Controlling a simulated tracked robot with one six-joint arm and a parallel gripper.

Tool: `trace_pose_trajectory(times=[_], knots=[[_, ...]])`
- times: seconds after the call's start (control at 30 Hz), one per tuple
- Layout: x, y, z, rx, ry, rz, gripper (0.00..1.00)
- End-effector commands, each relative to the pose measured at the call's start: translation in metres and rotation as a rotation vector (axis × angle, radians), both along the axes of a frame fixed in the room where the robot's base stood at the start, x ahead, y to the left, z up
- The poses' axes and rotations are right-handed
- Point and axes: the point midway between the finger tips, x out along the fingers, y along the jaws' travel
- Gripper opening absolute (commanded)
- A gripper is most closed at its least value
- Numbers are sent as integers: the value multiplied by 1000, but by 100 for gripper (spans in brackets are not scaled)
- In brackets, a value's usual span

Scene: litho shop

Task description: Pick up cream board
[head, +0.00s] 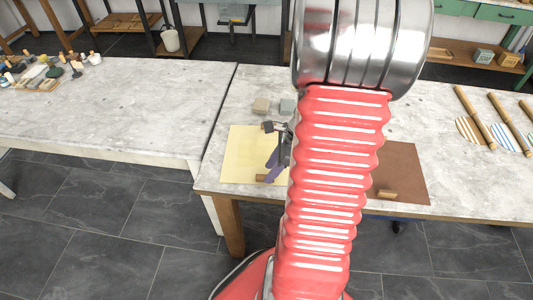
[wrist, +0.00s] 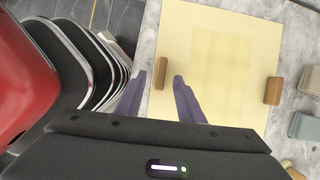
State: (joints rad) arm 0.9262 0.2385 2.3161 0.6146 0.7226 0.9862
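The cream board (head: 243,158) lies flat on the pale stone-topped table, left of my arm in the head view. It fills the upper middle of the wrist view (wrist: 220,50). It bears a wooden block at its near edge (head: 264,178), also in the wrist view (wrist: 161,73), and a second block at the opposite edge (wrist: 273,91). My gripper (wrist: 160,79) is open, its purple fingers apart. The near block shows between the fingertips; I cannot tell whether they touch it. In the head view my gripper (head: 273,162) is over the board, partly hidden by my arm.
A brown board (head: 408,165) with a wooden block lies right of my arm. Grey and tan blocks (head: 287,106) sit behind the cream board. Rolling pins (head: 475,115) and striped discs lie far right. Another table (head: 110,105) stands left.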

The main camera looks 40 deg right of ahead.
Motion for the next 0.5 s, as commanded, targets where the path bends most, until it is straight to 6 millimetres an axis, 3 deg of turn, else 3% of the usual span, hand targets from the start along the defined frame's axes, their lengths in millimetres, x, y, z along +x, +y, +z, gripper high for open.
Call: trace_pose_trajectory(times=[0.2, 0.5], knots=[[8, 6, -24, 3, 1, 1, 34], [10, 7, -32, 0, 0, 0, 34]])
